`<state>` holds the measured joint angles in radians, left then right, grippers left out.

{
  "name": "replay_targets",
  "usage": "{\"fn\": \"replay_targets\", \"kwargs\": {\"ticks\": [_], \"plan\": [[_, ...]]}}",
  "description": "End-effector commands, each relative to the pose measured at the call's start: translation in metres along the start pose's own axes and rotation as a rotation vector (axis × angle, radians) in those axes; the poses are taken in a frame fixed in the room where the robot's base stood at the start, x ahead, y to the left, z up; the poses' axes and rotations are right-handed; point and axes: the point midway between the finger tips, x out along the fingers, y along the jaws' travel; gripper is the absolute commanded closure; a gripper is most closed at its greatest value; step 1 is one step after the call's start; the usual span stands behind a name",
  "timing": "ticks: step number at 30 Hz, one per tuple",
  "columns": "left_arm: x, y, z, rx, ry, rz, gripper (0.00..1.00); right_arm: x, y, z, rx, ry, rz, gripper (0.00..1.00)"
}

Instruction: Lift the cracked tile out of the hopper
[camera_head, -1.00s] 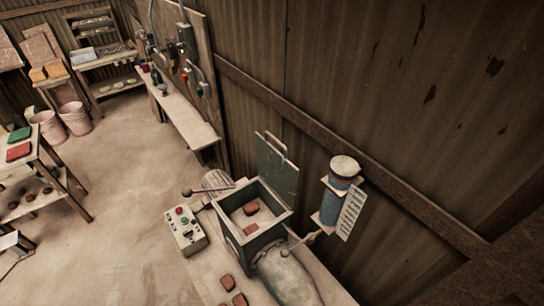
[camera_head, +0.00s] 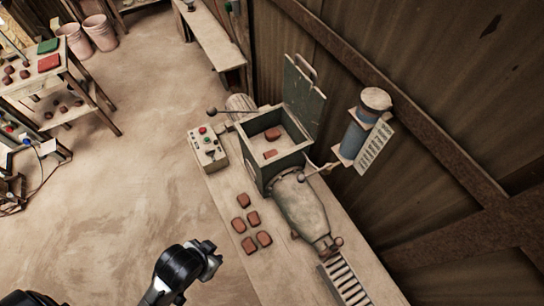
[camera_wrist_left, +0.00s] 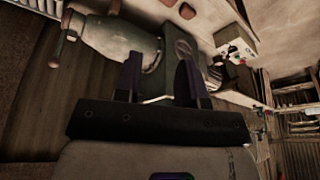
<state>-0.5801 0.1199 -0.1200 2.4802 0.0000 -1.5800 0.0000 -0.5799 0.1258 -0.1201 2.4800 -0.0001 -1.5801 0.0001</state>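The hopper (camera_head: 257,172) is a grey-green open box on the bench, with its lid (camera_head: 303,98) raised. Two reddish-brown tiles lie inside it: one towards the back (camera_head: 272,134), one nearer the front (camera_head: 270,154). I cannot make out a crack on either. My left gripper (camera_wrist_left: 158,72) is open and empty in the left wrist view, with part of the press beyond its fingers. In the head view, my dark left wrist (camera_head: 188,266) is at the lower middle, off the bench's near side and well apart from the hopper. My right gripper is not in view.
A control box (camera_head: 207,149) stands left of the hopper. Several loose tiles (camera_head: 250,219) lie on the bench in front. The press barrel (camera_head: 302,208) and a roller track (camera_head: 346,282) extend to the lower right. A blue cylinder (camera_head: 356,137) is on the wall side.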

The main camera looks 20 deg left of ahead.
Motion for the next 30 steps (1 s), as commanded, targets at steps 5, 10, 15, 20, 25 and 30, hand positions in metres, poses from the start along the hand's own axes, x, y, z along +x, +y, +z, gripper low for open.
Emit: {"fn": "replay_targets", "kwargs": {"ticks": [5, 10, 15, 20, 25, 30], "plan": [[0.0, 0.0, 0.0, 0.0, 0.0, 0.0, 0.63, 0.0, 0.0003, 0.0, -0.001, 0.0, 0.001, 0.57], [0.0001, 0.0, 0.0, 0.0, 0.0, 0.0, 0.63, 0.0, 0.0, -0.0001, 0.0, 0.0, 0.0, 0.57], [0.0001, 0.0, -0.0001, 0.0, 0.0, 0.0, 0.51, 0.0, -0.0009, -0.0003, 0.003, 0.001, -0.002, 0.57], [0.0001, 0.0, -0.0001, 0.0, 0.0, 0.0, 0.36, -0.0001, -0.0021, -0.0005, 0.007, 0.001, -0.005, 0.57], [0.0001, 0.0, -0.0001, 0.0, 0.0, 0.0, 0.19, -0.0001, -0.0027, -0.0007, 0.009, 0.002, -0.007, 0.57], [0.0001, -0.0001, -0.0001, 0.0, 0.0, 0.0, 0.08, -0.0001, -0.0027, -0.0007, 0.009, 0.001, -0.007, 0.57]]}}
